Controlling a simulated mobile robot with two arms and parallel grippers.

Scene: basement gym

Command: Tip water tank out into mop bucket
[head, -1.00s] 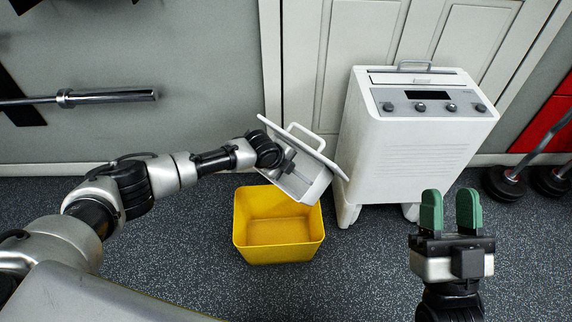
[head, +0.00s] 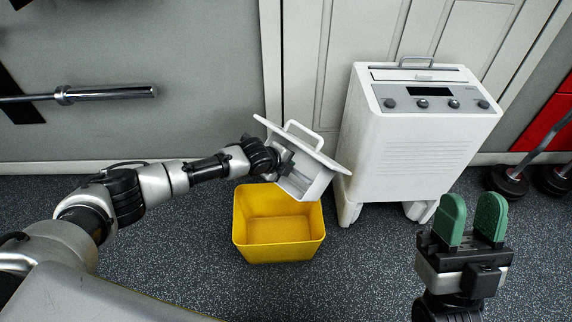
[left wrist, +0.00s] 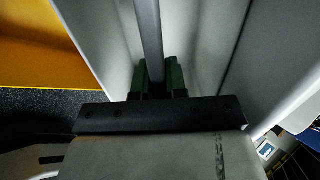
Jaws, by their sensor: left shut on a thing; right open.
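The water tank (head: 304,176) is a pale grey-white box with a wide front plate and a loop handle. It hangs tilted above the back right of the yellow mop bucket (head: 278,251), which stands on the floor and looks empty inside. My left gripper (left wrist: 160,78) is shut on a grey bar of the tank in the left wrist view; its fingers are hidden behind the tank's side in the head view. The bucket also shows at the left of the left wrist view (left wrist: 35,45). My right gripper (head: 471,220) is open and empty at lower right.
A white dehumidifier-like unit (head: 420,150) with a control panel stands on feet just right of the tank, against white cabinet doors. A barbell (head: 110,93) is on the left wall. Weights (head: 507,180) stand at the right. Speckled floor is clear around the bucket's front.

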